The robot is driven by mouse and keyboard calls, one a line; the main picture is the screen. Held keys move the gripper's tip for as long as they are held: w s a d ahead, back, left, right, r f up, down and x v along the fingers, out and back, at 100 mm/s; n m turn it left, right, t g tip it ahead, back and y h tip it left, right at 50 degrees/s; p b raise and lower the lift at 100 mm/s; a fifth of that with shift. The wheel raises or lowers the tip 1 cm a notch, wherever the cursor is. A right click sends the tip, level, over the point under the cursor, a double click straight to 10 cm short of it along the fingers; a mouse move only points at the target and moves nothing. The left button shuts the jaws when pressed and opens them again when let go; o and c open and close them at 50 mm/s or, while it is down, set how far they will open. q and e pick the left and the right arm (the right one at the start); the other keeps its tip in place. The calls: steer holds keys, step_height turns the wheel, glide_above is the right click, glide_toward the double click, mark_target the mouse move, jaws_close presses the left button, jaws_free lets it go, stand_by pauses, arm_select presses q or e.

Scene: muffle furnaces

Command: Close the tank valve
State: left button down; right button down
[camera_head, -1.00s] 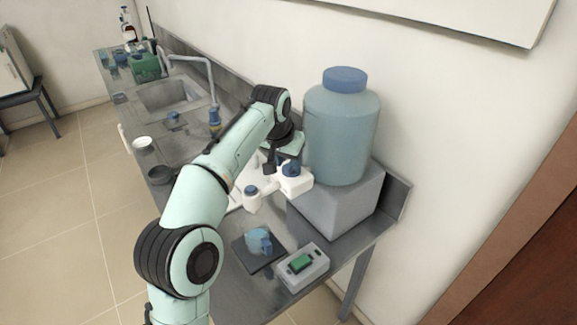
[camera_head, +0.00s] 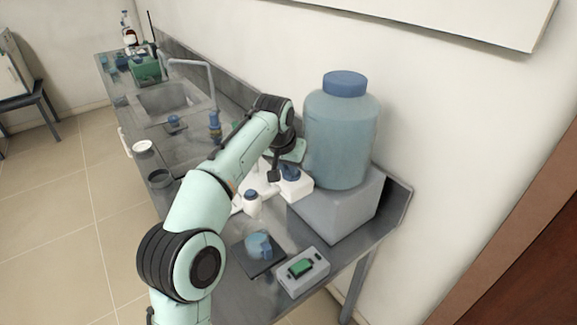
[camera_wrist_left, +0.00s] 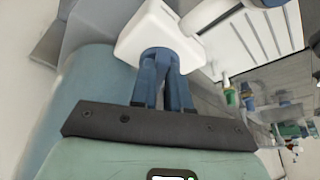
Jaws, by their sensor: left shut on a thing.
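The tank (camera_head: 341,138) is a large translucent blue vessel with a blue lid, standing on a grey block. At its lower left is a white valve body (camera_head: 297,187) with a blue handle (camera_head: 291,172). My left gripper (camera_head: 277,172) is at this handle, close beside the tank, its fingers partly hidden by the arm. In the left wrist view the white body (camera_wrist_left: 150,35) is just beyond the fingers. My left gripper (camera_wrist_left: 163,85) is shut on the blue handle (camera_wrist_left: 160,58) there. The tank wall (camera_wrist_left: 85,85) fills the left. My right gripper is not in view.
A white bottle with a blue cap (camera_head: 251,202) stands near the valve. A blue-capped beaker on a dark pad (camera_head: 262,262) and a grey device with a green display (camera_head: 303,271) are at the bench's near end. The sink (camera_head: 175,98) lies farther back.

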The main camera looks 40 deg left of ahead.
arm_select(q)
steer(key=n, duration=0.1)
steer(key=n+y+p, duration=0.1)
steer(key=n, duration=0.1)
steer(key=shift+w+d+r+g, duration=0.15)
steer(key=shift+w+d+g, duration=0.05)
steer(key=shift+d+g, duration=0.15)
steer(key=n, duration=0.1)
steer(key=n+y+p, duration=0.1)
steer(key=n, duration=0.1)
steer(key=shift+w+d+g, duration=0.15)
steer(key=shift+g, duration=0.1)
steer(key=n, duration=0.1)
steer(key=n+g+p, duration=0.1)
steer(key=n+y+p, duration=0.1)
steer(key=n, duration=0.1)
steer(key=shift+w+d, duration=0.15)
steer(key=shift+w, duration=0.15)
steer(key=shift+n+g+p, duration=0.3)
steer(key=shift+n+g, duration=0.1)
steer(key=shift+n, duration=0.3)
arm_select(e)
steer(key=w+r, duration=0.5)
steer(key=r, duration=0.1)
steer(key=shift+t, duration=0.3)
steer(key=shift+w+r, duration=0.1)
arm_select(q)
steer(key=c, duration=1.1)
jaws_free()
